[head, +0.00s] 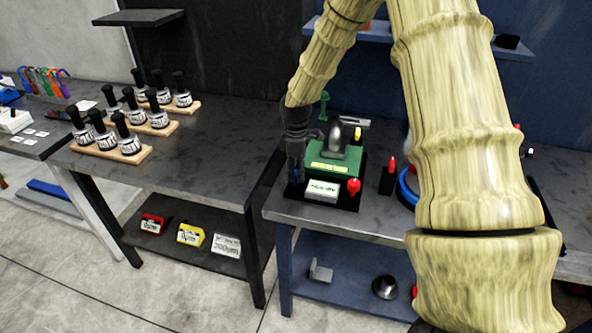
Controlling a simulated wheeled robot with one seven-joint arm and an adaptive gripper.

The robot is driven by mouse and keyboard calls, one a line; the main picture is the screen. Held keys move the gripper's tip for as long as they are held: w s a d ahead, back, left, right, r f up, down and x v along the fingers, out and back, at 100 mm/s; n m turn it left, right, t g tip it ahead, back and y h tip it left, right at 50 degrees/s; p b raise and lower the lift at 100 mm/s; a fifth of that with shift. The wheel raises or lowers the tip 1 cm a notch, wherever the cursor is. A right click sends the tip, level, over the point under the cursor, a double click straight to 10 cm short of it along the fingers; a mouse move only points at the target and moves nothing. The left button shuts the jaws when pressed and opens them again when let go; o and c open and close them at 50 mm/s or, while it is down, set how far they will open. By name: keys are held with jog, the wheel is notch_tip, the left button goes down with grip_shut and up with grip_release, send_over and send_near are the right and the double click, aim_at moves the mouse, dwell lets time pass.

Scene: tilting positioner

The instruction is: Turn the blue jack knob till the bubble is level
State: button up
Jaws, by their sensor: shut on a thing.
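The positioner (331,169) is a green block on a black base at the left end of the blue-legged bench. A yellow strip, likely the bubble vial (330,168), lies on its green top; the bubble is too small to read. A red knob (354,186) is at its front right. The blue jack knob (295,174) shows as a small blue patch at the left of the base, mostly hidden by my gripper. My gripper (295,168) points down there and is shut on the blue knob.
A red-topped black piece (388,176) and a blue ring (407,188) stand to the right, partly behind my arm. The left bench (185,150) holds wooden racks (118,150) of black-handled tools; its right part is clear. A white label plate (323,190) fronts the positioner.

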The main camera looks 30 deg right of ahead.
aim_at(296, 171)
jog(key=shift+w+r, duration=0.1)
jog(key=o, duration=1)
jog(key=shift+d, duration=0.1)
jog(key=shift+o, duration=0.2)
notch_tip(296, 171, up, 12)
